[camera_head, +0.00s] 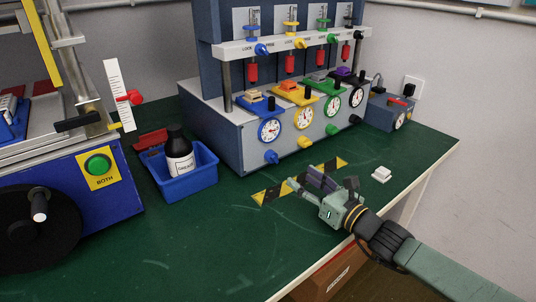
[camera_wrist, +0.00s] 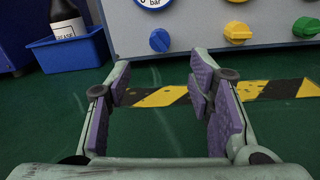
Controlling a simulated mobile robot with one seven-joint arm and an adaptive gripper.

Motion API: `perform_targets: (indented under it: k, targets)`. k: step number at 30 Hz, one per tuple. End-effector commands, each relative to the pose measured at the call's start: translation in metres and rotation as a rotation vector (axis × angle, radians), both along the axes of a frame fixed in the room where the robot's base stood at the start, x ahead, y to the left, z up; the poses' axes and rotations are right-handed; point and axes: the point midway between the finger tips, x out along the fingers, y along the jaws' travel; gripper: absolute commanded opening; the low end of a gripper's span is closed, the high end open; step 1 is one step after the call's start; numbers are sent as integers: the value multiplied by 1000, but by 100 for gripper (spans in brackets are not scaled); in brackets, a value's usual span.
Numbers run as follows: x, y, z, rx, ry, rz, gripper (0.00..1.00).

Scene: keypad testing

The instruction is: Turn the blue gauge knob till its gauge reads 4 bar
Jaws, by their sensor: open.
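The blue gauge (camera_head: 269,130) is a round white dial with a blue rim on the front of the grey station. Its needle is too small to read. The blue gauge knob (camera_head: 271,157) sits just below it. In the wrist view, the blue knob (camera_wrist: 159,40) appears ahead, between the lines of my fingers, and only the bottom edge of the blue gauge (camera_wrist: 153,3) shows. My gripper (camera_head: 304,180) is low over the green bench, in front of the station. In the wrist view my gripper (camera_wrist: 161,70) is open and empty, short of the knob.
Yellow (camera_head: 304,142), green (camera_head: 332,129) and black (camera_head: 355,118) knobs stand right of the blue one. A blue bin (camera_head: 190,188) holding a dark bottle (camera_head: 178,152) is to the left. A striped strip (camera_head: 299,181) lies beneath my gripper. A white block (camera_head: 381,174) lies right.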

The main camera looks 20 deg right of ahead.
Motion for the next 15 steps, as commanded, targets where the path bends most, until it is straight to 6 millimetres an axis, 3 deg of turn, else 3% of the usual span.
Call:
perform_targets:
  k: [5, 15]
  targets:
    - [16, 7, 1, 2, 0, 2, 48]
    - [76, 28, 1, 4, -1, 1, 48]
